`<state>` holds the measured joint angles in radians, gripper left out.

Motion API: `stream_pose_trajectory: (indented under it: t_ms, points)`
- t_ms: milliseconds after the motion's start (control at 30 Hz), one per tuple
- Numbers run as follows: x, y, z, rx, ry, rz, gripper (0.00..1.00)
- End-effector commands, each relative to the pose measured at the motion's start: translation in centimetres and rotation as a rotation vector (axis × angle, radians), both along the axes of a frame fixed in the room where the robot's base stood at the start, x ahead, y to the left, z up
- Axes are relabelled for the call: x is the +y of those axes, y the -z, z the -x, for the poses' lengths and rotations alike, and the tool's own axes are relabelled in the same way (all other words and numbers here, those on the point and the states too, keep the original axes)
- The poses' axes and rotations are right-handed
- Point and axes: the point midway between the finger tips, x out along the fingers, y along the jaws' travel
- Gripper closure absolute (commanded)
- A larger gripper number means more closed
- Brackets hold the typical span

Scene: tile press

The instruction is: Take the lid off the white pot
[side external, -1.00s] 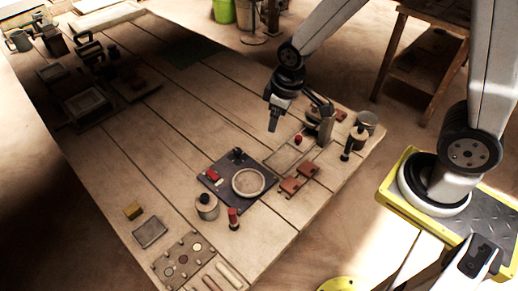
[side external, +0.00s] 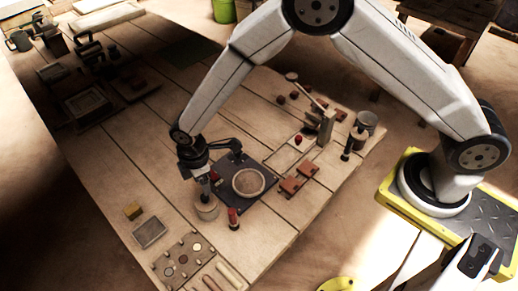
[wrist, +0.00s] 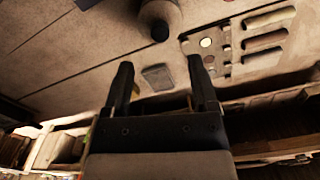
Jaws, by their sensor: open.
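The white pot (side external: 207,211) is a small, pale, round pot near the dark square board. It also shows at the top of the wrist view (wrist: 158,12), partly cut off. Its lid has a dark knob (wrist: 160,31). My gripper (side external: 206,193) is right above the pot in the side view and hides most of the lid and knob there. In the wrist view my gripper (wrist: 160,68) has its two fingers apart with nothing between them. The knob appears beyond the fingertips, in line with the gap. I cannot tell the exact height between them.
A red-topped piece (side external: 233,218) stands close to the right of the pot. A dark board (side external: 262,199) with a round dish (side external: 250,182) lies behind it. A grey block (side external: 149,232) and a tray with round pieces (side external: 183,260) lie to the left and front.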

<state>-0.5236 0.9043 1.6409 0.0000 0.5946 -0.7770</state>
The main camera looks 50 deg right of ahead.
Motion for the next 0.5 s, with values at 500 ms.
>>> stream_pose_trajectory:
  t_ms: [500]
  points:
    - [0.2,2.2,0.0,0.002,-0.008,0.001,0.25]
